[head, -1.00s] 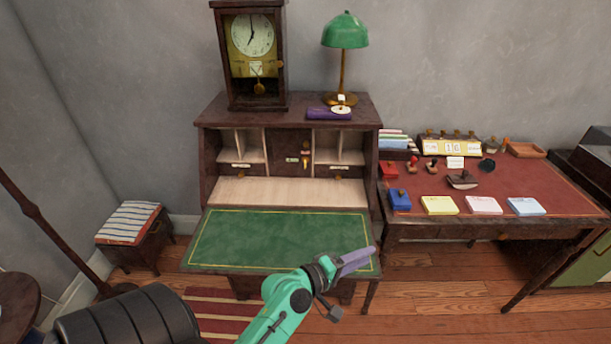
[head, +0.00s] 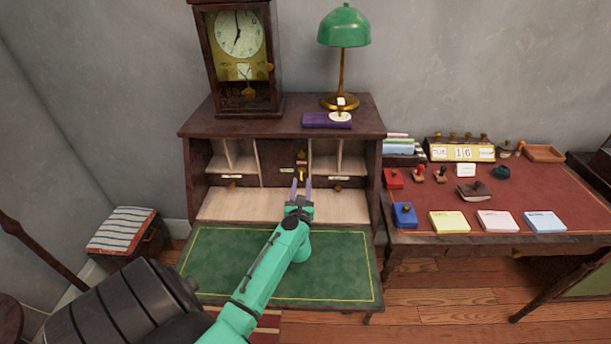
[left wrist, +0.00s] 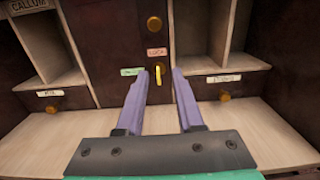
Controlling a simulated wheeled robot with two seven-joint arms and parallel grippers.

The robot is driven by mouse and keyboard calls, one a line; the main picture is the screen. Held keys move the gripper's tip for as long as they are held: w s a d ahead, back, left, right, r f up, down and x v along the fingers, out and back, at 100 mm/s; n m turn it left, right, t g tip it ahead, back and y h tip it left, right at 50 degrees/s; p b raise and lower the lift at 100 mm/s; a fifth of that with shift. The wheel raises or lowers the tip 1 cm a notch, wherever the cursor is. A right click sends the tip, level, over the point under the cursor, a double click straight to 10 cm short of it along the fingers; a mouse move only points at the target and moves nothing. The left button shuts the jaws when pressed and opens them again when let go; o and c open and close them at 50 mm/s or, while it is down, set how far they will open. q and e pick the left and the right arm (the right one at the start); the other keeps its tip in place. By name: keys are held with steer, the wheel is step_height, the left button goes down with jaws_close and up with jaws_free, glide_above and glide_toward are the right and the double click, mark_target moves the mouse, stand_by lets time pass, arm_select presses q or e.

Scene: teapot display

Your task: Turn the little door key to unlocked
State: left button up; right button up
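The little door (left wrist: 188,42) is the dark centre panel of the desk's upright part, and it is closed. A small brass key (left wrist: 158,77) sits low on it, its yellow grip standing close to upright. A pink label (left wrist: 157,52) is above the key and a green label (left wrist: 131,71) to its left; their writing is too small to read surely. In the head view the key (head: 301,174) is just beyond my left gripper (head: 301,186). That gripper is open, and in the left wrist view its purple fingertips stand either side of the key, not visibly touching it. My right gripper is not in view.
A round brass knob (left wrist: 154,23) is above the pink label. Open cubbyholes and small drawers with knobs (left wrist: 224,96) flank the door. The pale shelf (head: 240,203) and green writing flap (head: 215,260) below are clear. A clock and lamp (head: 344,27) stand on top.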

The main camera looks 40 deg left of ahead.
arm_select(q)
steer(key=w+a, duration=0.1)
steer(key=w, duration=0.1)
steer(key=w+a+f, duration=0.1)
steer(key=a, duration=0.1)
steer(key=shift+w+a+f, duration=0.2)
steer(key=shift+w, duration=0.15)
steer(key=shift+w+a+f, duration=0.65)
steer(key=shift+w+a, duration=0.05)
steer(key=shift+w, duration=0.15)
steer(key=shift+s+d+r, duration=0.2)
steer(key=shift+c, duration=0.3)
steer(key=shift+s+d+r, duration=0.35)
steer(key=shift+d+r, duration=0.05)
steer(key=shift+r, duration=0.1)
jaws_close()
steer(key=shift+f, duration=0.1)
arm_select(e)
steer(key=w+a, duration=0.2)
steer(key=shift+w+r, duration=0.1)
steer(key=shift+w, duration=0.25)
